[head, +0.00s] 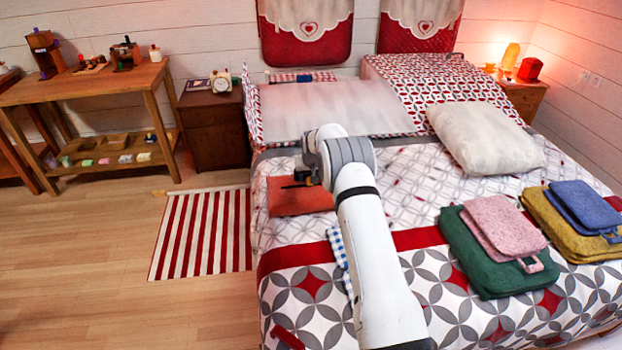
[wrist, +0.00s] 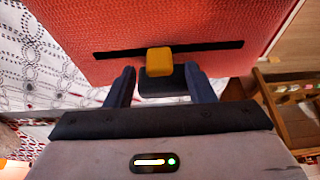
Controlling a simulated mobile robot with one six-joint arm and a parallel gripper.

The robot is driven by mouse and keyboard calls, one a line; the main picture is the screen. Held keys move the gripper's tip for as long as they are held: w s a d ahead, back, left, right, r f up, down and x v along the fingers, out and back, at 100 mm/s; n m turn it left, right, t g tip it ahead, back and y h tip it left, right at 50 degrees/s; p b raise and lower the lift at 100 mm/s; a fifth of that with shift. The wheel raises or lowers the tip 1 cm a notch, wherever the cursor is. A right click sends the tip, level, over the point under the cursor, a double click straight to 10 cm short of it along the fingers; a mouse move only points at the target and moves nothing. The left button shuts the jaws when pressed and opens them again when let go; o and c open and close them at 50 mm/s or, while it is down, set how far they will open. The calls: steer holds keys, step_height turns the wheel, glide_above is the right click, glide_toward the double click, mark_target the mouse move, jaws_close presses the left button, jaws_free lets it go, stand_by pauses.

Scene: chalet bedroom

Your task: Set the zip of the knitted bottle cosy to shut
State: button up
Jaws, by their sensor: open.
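The orange-red knitted bottle cosy (head: 298,200) lies on the left side of the bed, below my gripper (head: 303,178). In the wrist view the cosy (wrist: 105,30) fills the top, with a long dark zip slot across it. A yellow zip tab (wrist: 158,61) sits near the middle of the slot, with slot showing on both sides. My gripper (wrist: 160,85) is open, its two dark fingers apart below the slot, left and right of the tab. A dark block shows just under the tab. I cannot tell whether any finger touches the cosy.
The patterned bed (head: 420,200) carries a white pillow (head: 485,137) and folded green (head: 480,260) and yellow (head: 565,235) items on the right. A blue checked cloth (head: 337,245) lies near my arm. A nightstand (head: 215,130) and wooden table (head: 110,85) stand left.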

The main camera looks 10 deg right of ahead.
mark_target(307, 188)
steer(key=shift+x, duration=1.2)
steer(key=shift+c, duration=0.2)
jaws_close()
